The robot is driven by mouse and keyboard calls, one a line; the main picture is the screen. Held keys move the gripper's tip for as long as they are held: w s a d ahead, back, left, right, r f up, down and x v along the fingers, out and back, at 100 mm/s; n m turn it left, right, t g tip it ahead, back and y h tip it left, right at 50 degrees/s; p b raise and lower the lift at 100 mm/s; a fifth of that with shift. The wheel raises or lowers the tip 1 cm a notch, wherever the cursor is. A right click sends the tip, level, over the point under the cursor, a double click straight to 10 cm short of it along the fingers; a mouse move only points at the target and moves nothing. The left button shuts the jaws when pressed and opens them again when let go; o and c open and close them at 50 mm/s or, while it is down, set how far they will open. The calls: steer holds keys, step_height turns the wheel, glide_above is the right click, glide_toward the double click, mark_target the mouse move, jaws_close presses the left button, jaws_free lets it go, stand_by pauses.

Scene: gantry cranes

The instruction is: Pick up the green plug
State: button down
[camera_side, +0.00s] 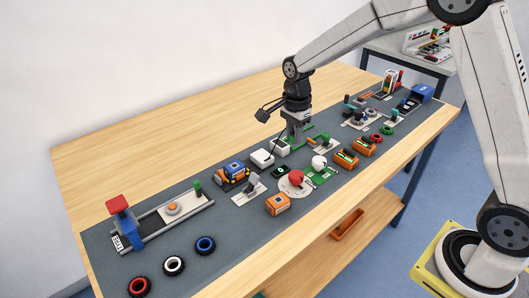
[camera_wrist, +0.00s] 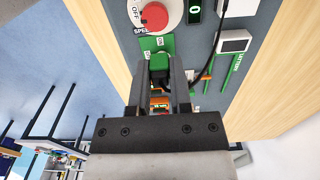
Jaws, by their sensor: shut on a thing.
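The green plug (camera_wrist: 160,62) shows between the two fingertips of my gripper (camera_wrist: 161,72) in the wrist view. The fingers are shut on it, and a black cable curves past on the right of the fingers. In the side view my gripper (camera_side: 296,138) points down over the middle of the grey mat. The plug is hard to make out there, being small and partly behind the fingers. I cannot tell whether the plug touches anything below it.
A red knob (camera_wrist: 154,16) on a white dial lies just past the fingertips. White switch boxes (camera_side: 262,157), an orange block (camera_side: 277,203) and a white ball (camera_side: 319,162) stand close by. Several small devices crowd the mat's right end. The wooden tabletop (camera_side: 170,130) behind the mat is clear.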

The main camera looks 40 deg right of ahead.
steer(key=shift+s+r, duration=0.1)
steer(key=shift+s, duration=0.15)
steer(key=shift+w, duration=0.1)
stand_by(0.5)
steer(key=shift+w+a, duration=0.25)
steer(key=shift+w, duration=0.2)
steer(key=w+a+f, duration=0.3)
steer(key=w+a, duration=0.1)
steer(key=w, duration=0.4)
glide_toward(234, 165)
steer(key=shift+s+d+f, duration=0.25)
steer(key=shift+s+d, duration=0.2)
steer(key=shift+s, duration=0.05)
steer(key=shift+w+a+f, duration=0.35)
steer(key=shift+w+a, duration=0.05)
steer(key=shift+a, duration=0.1)
steer(key=shift+f, duration=0.2)
steer(key=shift+f, duration=2.4)
